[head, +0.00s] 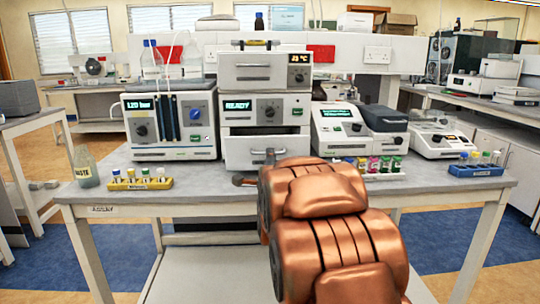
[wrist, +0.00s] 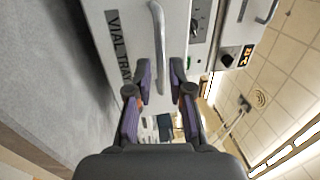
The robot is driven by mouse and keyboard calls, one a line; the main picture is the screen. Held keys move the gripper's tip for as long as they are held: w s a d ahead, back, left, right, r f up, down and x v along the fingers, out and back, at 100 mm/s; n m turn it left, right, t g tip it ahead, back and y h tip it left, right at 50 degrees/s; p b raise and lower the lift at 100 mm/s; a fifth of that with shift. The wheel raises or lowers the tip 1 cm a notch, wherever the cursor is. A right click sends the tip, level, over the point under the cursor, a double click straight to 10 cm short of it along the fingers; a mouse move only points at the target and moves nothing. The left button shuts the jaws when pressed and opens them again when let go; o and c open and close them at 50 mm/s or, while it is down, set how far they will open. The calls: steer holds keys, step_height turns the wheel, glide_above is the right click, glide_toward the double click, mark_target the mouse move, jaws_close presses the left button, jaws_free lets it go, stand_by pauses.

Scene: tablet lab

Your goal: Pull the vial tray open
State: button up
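The vial tray (head: 240,151) is the pale lower front of the middle instrument on the bench. A dark strip shows above it; I cannot tell how far out it stands. In the wrist view its labelled front (wrist: 129,22) fills the top middle. Its silver handle (wrist: 157,45) runs down that view, and its lower end reaches between my fingertips. My gripper (wrist: 161,78) is open, with a finger on each side of the handle and gaps beside it. I cannot tell whether either pad touches it. In the head view my copper arm hides most of the gripper and part of the tray.
A pump unit (head: 170,126) stands left of the instrument and another device (head: 341,129) right. A yellow vial rack (head: 140,184) and a waste beaker (head: 85,167) are at the front left. Vial racks, one blue (head: 476,170), stand at the front right.

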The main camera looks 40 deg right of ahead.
steer(key=shift+v, duration=2.3)
